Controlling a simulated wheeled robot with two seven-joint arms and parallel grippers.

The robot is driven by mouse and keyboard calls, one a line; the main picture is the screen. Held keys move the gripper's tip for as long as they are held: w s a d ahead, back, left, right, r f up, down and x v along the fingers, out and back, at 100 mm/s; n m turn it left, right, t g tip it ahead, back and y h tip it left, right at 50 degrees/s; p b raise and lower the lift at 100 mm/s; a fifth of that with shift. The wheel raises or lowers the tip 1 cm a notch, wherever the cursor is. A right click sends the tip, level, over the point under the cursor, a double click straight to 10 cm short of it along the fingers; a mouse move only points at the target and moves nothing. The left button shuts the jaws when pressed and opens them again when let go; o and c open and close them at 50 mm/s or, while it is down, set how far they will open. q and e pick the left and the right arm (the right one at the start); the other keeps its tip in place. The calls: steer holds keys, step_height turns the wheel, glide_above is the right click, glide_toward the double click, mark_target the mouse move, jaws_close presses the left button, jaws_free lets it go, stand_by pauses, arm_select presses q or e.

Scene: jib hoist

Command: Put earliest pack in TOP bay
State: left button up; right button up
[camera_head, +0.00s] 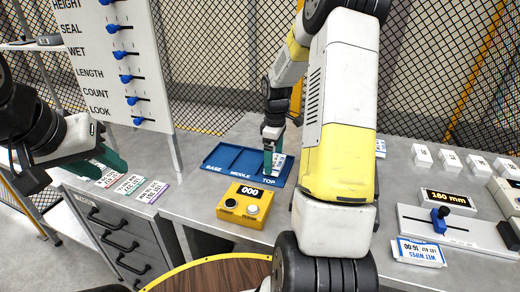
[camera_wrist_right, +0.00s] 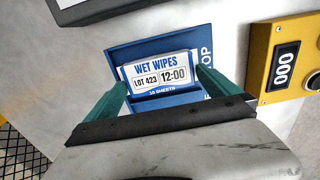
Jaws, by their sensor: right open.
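A white and blue wet wipes pack (camera_wrist_right: 158,72), marked LOT 423 and 12:00, sits in the TOP bay of the blue tray (camera_head: 230,157). It partly shows in the head view (camera_head: 278,164). My right gripper (camera_wrist_right: 161,80) is open, with one teal finger at each end of the pack; whether they touch it I cannot tell. In the head view the right gripper (camera_head: 273,148) reaches down over the tray's right end. Another wet wipes pack (camera_head: 418,251), marked 16:00, lies on the table at right. My left gripper (camera_head: 112,160) looks open and empty at the left.
A yellow box (camera_head: 244,204) reading 000 stands in front of the tray. A slider gauge (camera_head: 455,226) with a 180 mm display is at right. Several small white blocks (camera_head: 450,160) stand behind it. Coloured cards (camera_head: 130,184) lie at left, below a slider board (camera_head: 115,60).

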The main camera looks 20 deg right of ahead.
step_height(320, 180, up, 12)
steer(key=f, duration=0.1)
steer(key=s+a+r+m+t, duration=0.35)
steer(key=s+a+r, duration=0.35)
steer(key=s+r, duration=0.3)
steer(key=s+a+m+t+y, duration=0.1)
steer(key=s+a+m, duration=0.2)
steer(key=s, duration=0.3)
steer(key=s+a+r+m+t+y, duration=0.1)
steer(key=s+a+m, duration=0.1)
steer(key=s, duration=0.5)
steer(key=shift+a+m+t, duration=0.35)
steer(key=shift+a+m, duration=0.05)
steer(key=shift+m, duration=0.35)
